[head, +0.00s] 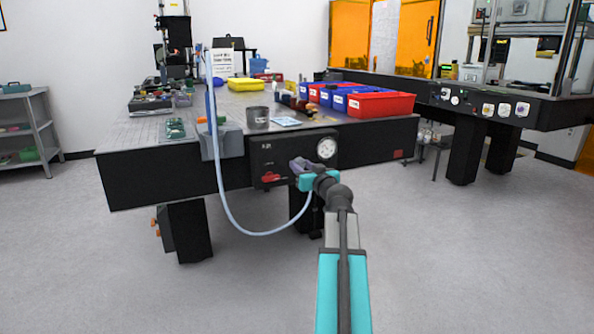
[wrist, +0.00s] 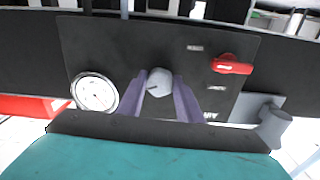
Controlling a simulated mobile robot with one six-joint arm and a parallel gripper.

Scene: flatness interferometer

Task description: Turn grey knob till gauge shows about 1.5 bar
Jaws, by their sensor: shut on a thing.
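The grey knob (wrist: 159,83) sits on a black panel (wrist: 125,45) in the wrist view, between the two purple fingers of my gripper (wrist: 159,92). The fingers are shut on the knob from both sides. The round white gauge (wrist: 94,93) is beside it at the left in the wrist view. The gauge (head: 326,149) also shows at the panel's upper right in the head view. Its needle and marks are too small to read surely. In the head view my gripper (head: 300,166) is at the panel and hides the knob.
A red lever (wrist: 232,64) is on the same panel, also low on the panel in the head view (head: 270,178). A pale hose (head: 222,205) hangs in a loop below the bench edge near my arm. Red and blue bins (head: 388,104) stand on the bench top. The floor at right is clear.

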